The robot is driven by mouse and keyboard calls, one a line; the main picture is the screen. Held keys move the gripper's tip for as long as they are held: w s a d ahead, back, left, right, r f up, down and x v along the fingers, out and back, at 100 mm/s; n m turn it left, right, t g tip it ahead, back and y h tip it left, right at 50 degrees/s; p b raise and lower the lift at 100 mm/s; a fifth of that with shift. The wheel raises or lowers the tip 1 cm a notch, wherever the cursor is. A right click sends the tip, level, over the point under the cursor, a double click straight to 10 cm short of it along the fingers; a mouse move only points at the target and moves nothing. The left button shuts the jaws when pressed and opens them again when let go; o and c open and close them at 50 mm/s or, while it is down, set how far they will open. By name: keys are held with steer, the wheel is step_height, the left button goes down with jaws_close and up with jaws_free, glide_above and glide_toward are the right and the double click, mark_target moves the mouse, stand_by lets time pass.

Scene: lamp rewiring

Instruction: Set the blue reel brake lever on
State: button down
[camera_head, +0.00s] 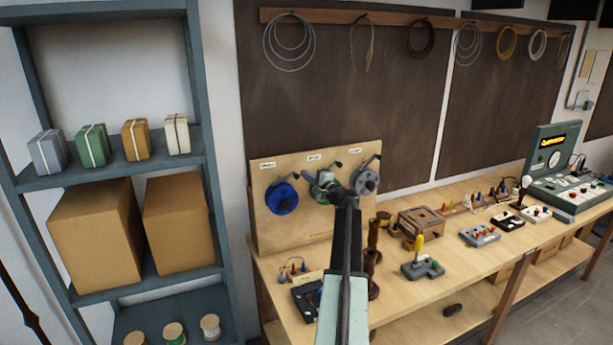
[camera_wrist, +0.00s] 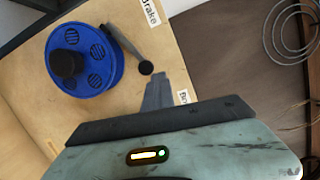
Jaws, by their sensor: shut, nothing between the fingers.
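The blue reel (camera_head: 282,198) hangs at the left of the upright wooden board. In the wrist view the blue reel (camera_wrist: 100,76) has a dark hub knob. Its grey brake lever (camera_wrist: 124,43) runs from the reel's rim to a dark round knob. My gripper (camera_head: 338,192) is in front of the green reel (camera_head: 322,184) and partly hides it. In the wrist view my shut, empty gripper (camera_wrist: 160,84) points toward the board close to the lever's knob. I cannot tell whether it touches the knob.
A grey reel (camera_head: 366,182) with its own lever is at the board's right. The wooden board (camera_head: 300,235) stands on the bench (camera_head: 450,275), which holds spools, a wooden box (camera_head: 420,222) and small devices. A shelf (camera_head: 110,285) with boxes stands on the left.

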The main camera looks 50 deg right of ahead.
steer(key=shift+w+a+f+y, duration=0.15)
steer(key=shift+w+a+y, duration=0.1)
steer(key=shift+y, duration=0.05)
stand_by(0.9)
steer(key=s+f+b, duration=0.2)
steer(key=s, duration=1)
steer(key=shift+d+f+b, duration=0.3)
steer(key=shift+d+b, duration=0.1)
steer(key=shift+w, duration=0.1)
